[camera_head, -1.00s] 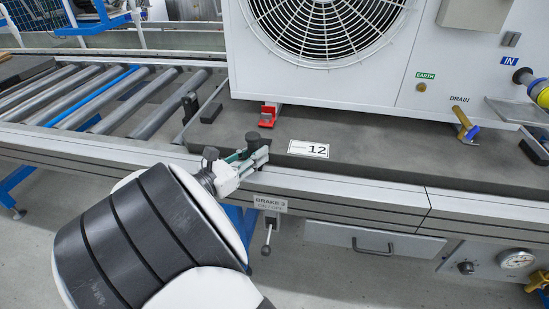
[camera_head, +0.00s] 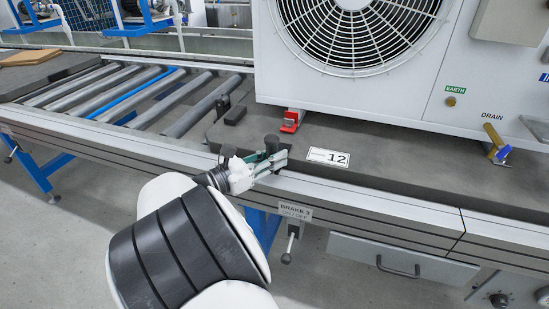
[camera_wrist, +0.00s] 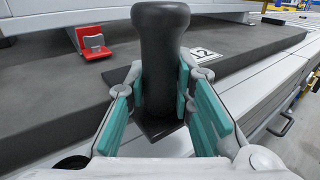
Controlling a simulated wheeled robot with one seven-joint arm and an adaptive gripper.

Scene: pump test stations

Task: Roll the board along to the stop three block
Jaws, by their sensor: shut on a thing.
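The board (camera_head: 400,172) is a dark grey slab with a "12" label (camera_head: 328,157) and a white fan unit (camera_head: 410,100) on it. My gripper (camera_head: 275,162) is at the board's front left corner, shut on an upright black knob (camera_wrist: 160,50). In the wrist view the teal finger pads (camera_wrist: 160,112) stand on both sides of the knob. A black upright block (camera_head: 222,104) stands just left of the board's left end, by the rollers. I cannot read a number on it. A "BRAKE 3" plate (camera_head: 295,210) is on the frame below.
Bare rollers (camera_head: 110,92), one blue, lie left of the board. A dark slab with a tan piece (camera_head: 30,57) lies farther left. A brake lever (camera_head: 290,245) and a drawer (camera_head: 390,262) sit under the front rail. A red clip (camera_head: 291,120) is at the unit's foot.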

